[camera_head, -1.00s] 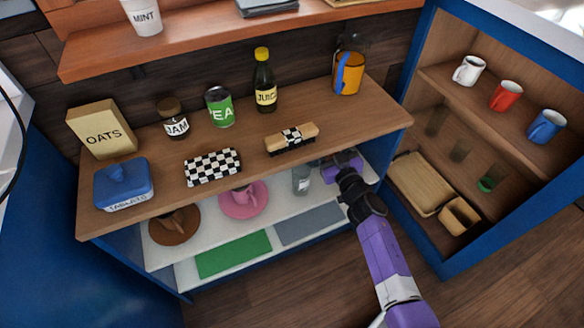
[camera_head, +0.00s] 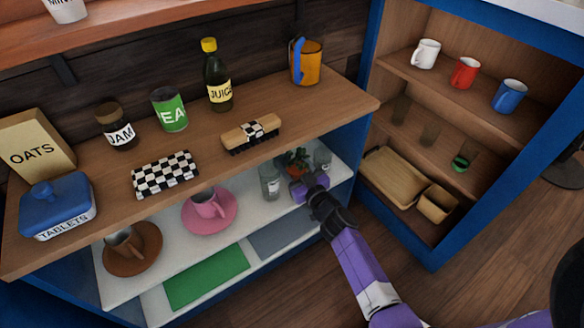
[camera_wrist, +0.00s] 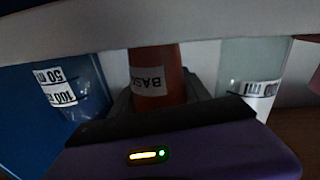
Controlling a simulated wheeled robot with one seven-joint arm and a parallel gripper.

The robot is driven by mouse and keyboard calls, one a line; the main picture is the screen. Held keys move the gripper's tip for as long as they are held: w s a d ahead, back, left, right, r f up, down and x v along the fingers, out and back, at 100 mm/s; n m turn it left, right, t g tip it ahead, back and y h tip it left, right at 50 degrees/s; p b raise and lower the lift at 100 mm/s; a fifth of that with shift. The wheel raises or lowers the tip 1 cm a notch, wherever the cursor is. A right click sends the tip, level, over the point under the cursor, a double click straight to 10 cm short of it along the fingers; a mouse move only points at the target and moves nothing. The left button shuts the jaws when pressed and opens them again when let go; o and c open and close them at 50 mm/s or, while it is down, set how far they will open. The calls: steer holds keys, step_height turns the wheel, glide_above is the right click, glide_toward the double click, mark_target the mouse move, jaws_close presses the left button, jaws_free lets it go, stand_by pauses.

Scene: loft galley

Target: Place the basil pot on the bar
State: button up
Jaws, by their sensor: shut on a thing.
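The basil pot (camera_head: 296,163) is a small reddish-brown pot with green leaves, on the white shelf level under the wooden top. In the wrist view the pot (camera_wrist: 152,72) shows a white label, upside down, between my jaws. My purple gripper (camera_head: 306,186) reaches in from the front right and is shut on the basil pot. I cannot tell whether the pot still touches the shelf. I cannot tell which surface is the bar; the long wooden top (camera_head: 215,150) is above the gripper.
A clear measuring glass (camera_head: 270,182) stands just left of the gripper, another (camera_head: 322,158) to its right. The wooden top overhangs the pot. On it stand a brush (camera_head: 251,134), a juice bottle (camera_head: 217,80) and an orange pitcher (camera_head: 307,62). Free wood lies right of the brush.

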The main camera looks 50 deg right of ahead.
steer(key=shift+r, duration=0.1)
steer(key=shift+f, duration=0.2)
steer(key=o, duration=1.7)
steer(key=shift+c, duration=0.2)
